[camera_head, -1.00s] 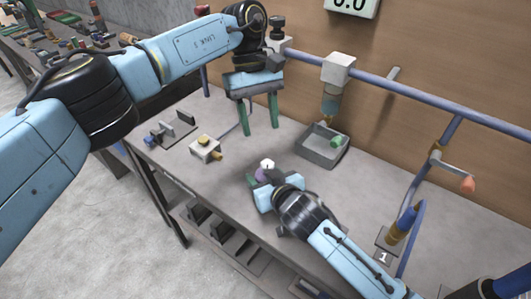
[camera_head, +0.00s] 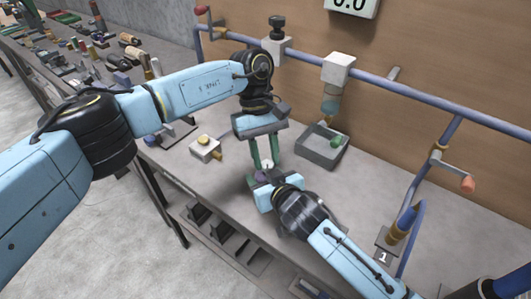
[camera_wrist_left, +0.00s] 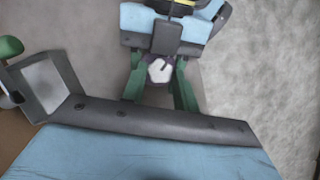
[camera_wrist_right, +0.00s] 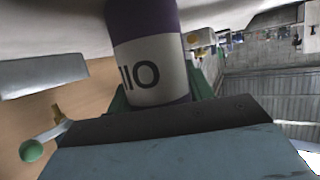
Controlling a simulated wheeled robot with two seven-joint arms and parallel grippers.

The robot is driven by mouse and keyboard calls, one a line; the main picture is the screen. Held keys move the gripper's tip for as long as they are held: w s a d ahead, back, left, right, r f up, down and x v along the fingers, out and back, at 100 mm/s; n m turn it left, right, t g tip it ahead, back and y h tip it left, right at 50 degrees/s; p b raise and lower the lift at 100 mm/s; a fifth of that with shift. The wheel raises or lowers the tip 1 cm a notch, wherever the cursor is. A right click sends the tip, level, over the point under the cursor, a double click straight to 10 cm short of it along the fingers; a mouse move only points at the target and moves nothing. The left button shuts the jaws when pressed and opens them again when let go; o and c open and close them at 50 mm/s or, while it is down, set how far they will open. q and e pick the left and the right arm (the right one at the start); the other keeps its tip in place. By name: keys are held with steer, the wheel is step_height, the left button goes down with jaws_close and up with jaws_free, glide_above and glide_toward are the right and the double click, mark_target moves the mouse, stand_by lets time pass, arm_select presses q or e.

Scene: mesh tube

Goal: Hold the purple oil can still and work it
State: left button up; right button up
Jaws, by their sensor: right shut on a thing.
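The purple oil can (camera_head: 263,176) stands above the workbench between the fingers of my right gripper (camera_head: 266,180), which is shut on it. In the right wrist view the can (camera_wrist_right: 150,55) is purple with a white band and dark lettering. Its pale cap (camera_wrist_left: 160,71) shows in the left wrist view. My left gripper (camera_head: 265,163) comes from above, pointing down. Its green fingers are open, one on each side of the cap, with visible gaps. Whether the left fingertips touch the can is unclear.
A grey tray (camera_head: 309,156) with a green-ended part above it sits behind. A small white block with a yellow knob (camera_head: 204,147) is at left. A blue pipe (camera_head: 410,92) runs along the back wall.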

arm_select(q)
steer(key=c, duration=0.5)
steer(key=n, duration=0.2)
steer(key=n+t+h, duration=0.1)
steer(key=n, duration=0.1)
steer(key=shift+s+a+n+h, duration=0.1)
steer(key=shift+a+n+h, duration=0.1)
steer(key=shift+n+h, duration=0.15)
steer(key=o, duration=1)
steer(key=shift+r, duration=0.15)
steer(key=v, duration=1.1)
steer(key=shift+r, duration=0.4)
